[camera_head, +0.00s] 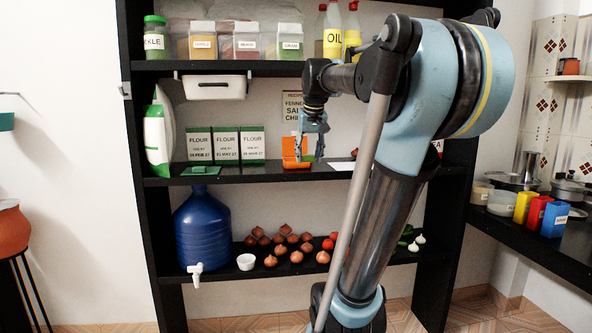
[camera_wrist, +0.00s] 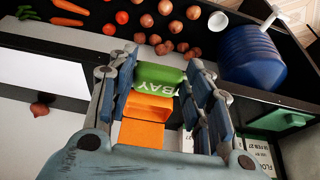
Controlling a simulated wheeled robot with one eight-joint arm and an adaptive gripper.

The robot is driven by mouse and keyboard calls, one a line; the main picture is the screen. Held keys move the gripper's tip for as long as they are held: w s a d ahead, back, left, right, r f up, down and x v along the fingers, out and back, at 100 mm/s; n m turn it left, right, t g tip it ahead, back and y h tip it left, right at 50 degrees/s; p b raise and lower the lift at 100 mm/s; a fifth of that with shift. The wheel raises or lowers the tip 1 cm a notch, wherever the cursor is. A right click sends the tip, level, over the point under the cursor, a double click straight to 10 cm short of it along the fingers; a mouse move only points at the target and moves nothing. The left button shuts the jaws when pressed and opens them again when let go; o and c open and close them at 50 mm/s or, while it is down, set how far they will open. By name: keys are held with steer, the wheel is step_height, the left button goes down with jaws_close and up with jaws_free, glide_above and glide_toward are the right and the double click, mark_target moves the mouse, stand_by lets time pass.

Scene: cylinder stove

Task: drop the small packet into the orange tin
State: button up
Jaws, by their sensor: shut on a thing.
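The small packet (camera_wrist: 158,77) is green with white lettering reading "BAY" in the wrist view. My gripper (camera_wrist: 163,72) is shut on it, with a finger on either side. The orange tin (camera_wrist: 141,133) shows between the fingers, partly hidden by the packet and my gripper. In the head view the orange tin (camera_head: 296,164) stands on the middle shelf. My gripper (camera_head: 310,145) hangs down just over or beside it there. The packet is too small to make out in the head view. I cannot tell whether it is inside the tin's rim.
White flour boxes (camera_head: 226,146) stand left of the tin, with a flat green piece (camera_head: 200,171) in front. A recipe sheet (camera_head: 296,105) is on the back wall. A white sheet (camera_head: 342,166) lies right of the tin. Onions (camera_head: 280,245) and a blue water jug (camera_head: 203,225) are below.

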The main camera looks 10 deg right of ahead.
steer(key=shift+a, duration=0.2)
steer(key=shift+w, duration=0.15)
steer(key=shift+w, duration=0.3)
steer(key=w, duration=1.7)
steer(key=shift+a, duration=0.3)
steer(key=shift+f, duration=1.8)
steer(key=shift+f, duration=0.6)
steer(key=o, duration=0.8)
steer(key=shift+o, duration=0.2)
steer(key=shift+r, duration=0.15)
